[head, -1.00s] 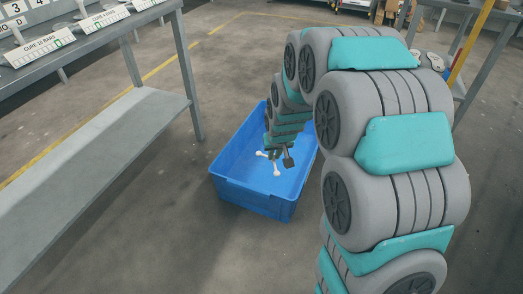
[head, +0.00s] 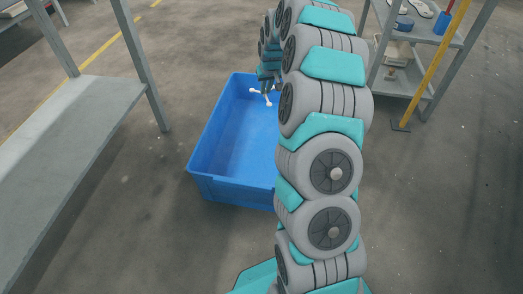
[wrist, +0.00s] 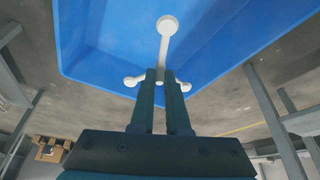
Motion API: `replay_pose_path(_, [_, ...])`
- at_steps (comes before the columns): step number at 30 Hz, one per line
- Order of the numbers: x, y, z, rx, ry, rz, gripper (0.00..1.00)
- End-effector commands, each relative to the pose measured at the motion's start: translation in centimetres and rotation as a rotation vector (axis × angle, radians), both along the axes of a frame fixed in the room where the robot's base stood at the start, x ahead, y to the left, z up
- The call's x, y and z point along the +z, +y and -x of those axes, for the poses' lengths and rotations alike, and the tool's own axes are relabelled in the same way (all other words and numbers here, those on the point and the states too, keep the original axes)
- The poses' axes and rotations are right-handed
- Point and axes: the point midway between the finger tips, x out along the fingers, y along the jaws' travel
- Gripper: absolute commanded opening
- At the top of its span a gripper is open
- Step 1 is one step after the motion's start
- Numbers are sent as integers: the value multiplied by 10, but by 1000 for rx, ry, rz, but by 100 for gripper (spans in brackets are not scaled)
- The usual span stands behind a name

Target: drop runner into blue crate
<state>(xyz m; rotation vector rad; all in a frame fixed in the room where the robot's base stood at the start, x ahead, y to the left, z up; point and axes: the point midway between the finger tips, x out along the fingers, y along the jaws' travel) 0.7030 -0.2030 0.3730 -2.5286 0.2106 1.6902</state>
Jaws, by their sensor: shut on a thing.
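The runner (head: 262,96) is a white branched piece with rounded ends. In the wrist view the runner (wrist: 164,45) has a long stem with a round disc end and two short side arms. My gripper (wrist: 168,82) is shut on it near where the arms meet. The blue crate (head: 222,188) is an open box on the floor. In the head view my gripper (head: 270,88) and the runner show against the far end of the crate, partly hidden by my arm. In the wrist view the blue crate (wrist: 105,40) lies behind the runner. The crate's visible floor looks empty.
A grey bench with a low shelf (head: 70,125) stands left of the crate. A grey rack (head: 408,85) with items and a yellow post (head: 437,65) stand at the back right. Concrete floor (head: 450,200) is clear on the right.

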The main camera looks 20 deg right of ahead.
Motion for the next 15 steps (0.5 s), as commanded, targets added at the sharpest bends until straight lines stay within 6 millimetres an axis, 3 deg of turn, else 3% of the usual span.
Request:
replay_pose_path(8, [-16,-2,-1,-1,-1,1,0])
replay_pose_path(15, [-44,-1,0,-1,3,0,0])
